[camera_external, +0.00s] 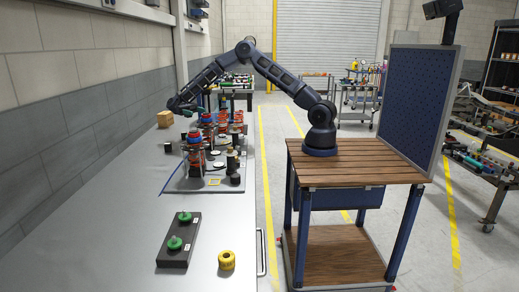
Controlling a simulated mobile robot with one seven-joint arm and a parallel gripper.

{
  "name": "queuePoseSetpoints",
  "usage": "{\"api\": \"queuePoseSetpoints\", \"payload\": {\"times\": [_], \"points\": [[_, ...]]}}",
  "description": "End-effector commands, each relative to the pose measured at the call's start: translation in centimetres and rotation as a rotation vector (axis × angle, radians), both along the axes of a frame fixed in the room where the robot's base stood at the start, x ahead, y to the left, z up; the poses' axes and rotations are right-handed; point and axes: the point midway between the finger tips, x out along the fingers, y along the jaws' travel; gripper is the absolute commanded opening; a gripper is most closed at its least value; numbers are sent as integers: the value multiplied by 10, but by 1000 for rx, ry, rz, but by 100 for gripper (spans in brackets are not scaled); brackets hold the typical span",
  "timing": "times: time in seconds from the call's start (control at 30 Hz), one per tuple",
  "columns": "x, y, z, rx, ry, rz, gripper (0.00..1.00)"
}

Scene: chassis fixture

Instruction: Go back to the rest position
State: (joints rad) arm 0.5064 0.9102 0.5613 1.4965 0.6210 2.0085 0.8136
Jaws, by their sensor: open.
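My arm rises from the wooden-topped cart (357,168) and reaches left over the metal workbench (95,245). My gripper (182,108) is at the far end of the arm, above the back left of the chassis fixture (205,180). It is small in the picture and looks empty; its jaws are open. The fixture carries several red springs and dark cylinders, with blue and red tops (195,137). Whether the gripper touches any of these parts I cannot tell.
A black block (177,250) with two green-topped pieces lies at the bench's front. A yellow ring (226,260) lies beside it. A cardboard box (165,119) stands near the wall. A blue panel (416,100) stands on the cart's right. The bench's front left is clear.

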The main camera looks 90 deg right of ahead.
Motion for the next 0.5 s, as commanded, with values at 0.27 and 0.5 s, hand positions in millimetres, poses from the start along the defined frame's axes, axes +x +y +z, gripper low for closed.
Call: {"api": "queuePoseSetpoints", "payload": {"times": [0.27, 0.5], "points": [[-24, 21, 25, -91, -102, 18, 63], [-60, 42, 53, -214, -260, 45, 63]]}}
